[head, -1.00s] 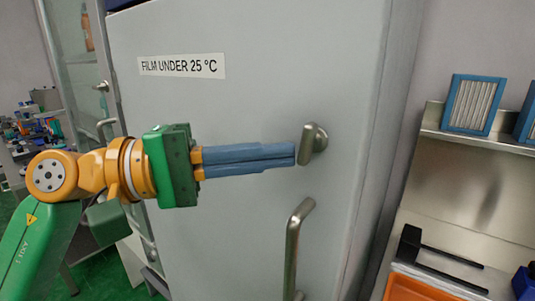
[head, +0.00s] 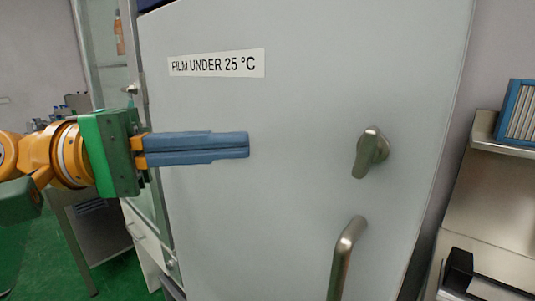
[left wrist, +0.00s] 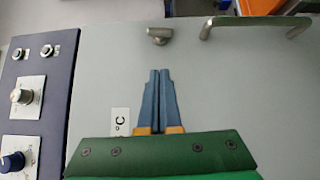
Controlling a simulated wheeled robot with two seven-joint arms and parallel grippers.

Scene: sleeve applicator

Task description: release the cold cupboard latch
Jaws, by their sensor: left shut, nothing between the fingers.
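The cold cupboard's grey door (head: 290,200) fills the middle of the head view and bears a label (head: 216,63) reading "FILM UNDER 25 °C". The metal latch (head: 370,153) sits on the right part of the door, its lever pointing down and slightly left. It also shows at the top of the left wrist view (left wrist: 158,36). My left gripper (head: 248,145) has its blue fingers shut together with nothing between them, left of the latch and clear of it. In the left wrist view its fingertips (left wrist: 157,71) point toward the latch, with a gap between. My right gripper is not in view.
A bar handle (head: 345,258) stands out from the door below the latch. A metal shelf (head: 500,145) with a blue-framed filter (head: 522,112) is at the right. A dark panel with knobs (left wrist: 30,100) lies left of the door in the left wrist view.

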